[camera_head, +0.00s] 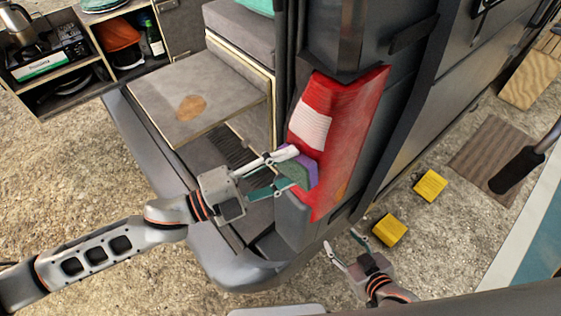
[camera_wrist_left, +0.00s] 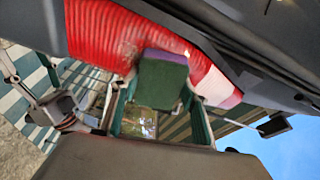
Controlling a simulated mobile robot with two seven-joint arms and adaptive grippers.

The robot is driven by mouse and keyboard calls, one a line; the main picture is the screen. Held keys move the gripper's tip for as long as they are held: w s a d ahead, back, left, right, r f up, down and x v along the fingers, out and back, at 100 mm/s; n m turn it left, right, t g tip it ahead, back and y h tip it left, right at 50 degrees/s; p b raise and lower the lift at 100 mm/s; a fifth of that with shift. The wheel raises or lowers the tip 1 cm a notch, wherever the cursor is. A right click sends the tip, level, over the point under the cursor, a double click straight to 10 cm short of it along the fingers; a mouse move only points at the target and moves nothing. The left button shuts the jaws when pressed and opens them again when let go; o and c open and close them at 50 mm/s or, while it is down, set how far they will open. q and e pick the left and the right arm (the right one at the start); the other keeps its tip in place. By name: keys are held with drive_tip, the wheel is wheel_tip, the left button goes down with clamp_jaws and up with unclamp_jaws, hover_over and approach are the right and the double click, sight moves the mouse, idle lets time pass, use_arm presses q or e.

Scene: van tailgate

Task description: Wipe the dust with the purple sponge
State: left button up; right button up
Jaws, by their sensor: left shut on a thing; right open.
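The sponge (camera_head: 313,170) has a purple layer and a green layer. My left gripper (camera_head: 292,169) is shut on it, with the purple side toward the van's red and white tail light (camera_head: 347,140). In the left wrist view the sponge (camera_wrist_left: 162,82) overlaps the red lens (camera_wrist_left: 110,35); whether it touches is unclear. A brown patch (camera_head: 190,107), perhaps the dust, lies on the grey board (camera_head: 225,85) inside the van, left of and behind the gripper. My right gripper (camera_head: 342,240) is open and empty, below the tail light.
Two yellow blocks (camera_head: 389,230) (camera_head: 430,185) lie on the gravel right of the bumper (camera_head: 215,250). A shelf unit (camera_head: 85,65) with a kettle and bottle stands at the upper left. A brown mat (camera_head: 495,150) lies at the right. The gravel at lower left is clear.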

use_arm(q)
drive_tip(key=shift+s+d+r, duration=0.1)
drive_tip(key=shift+s+d, duration=0.5)
drive_tip(key=shift+s, duration=0.15)
drive_tip(key=shift+s+a, duration=0.3)
drive_tip(key=shift+a, duration=0.05)
drive_tip(key=shift+s+v, duration=0.2)
drive_tip(key=shift+v, duration=1)
drive_tip(key=shift+s+a, duration=0.8)
drive_tip(key=shift+a, duration=0.2)
drive_tip(key=shift+s+a+b, duration=0.15)
drive_tip(key=shift+s+a, duration=0.25)
drive_tip(key=shift+a, duration=0.2)
drive_tip(key=shift+s+a+b, duration=0.15)
drive_tip(key=shift+s+a, duration=0.3)
drive_tip(key=shift+a, duration=0.15)
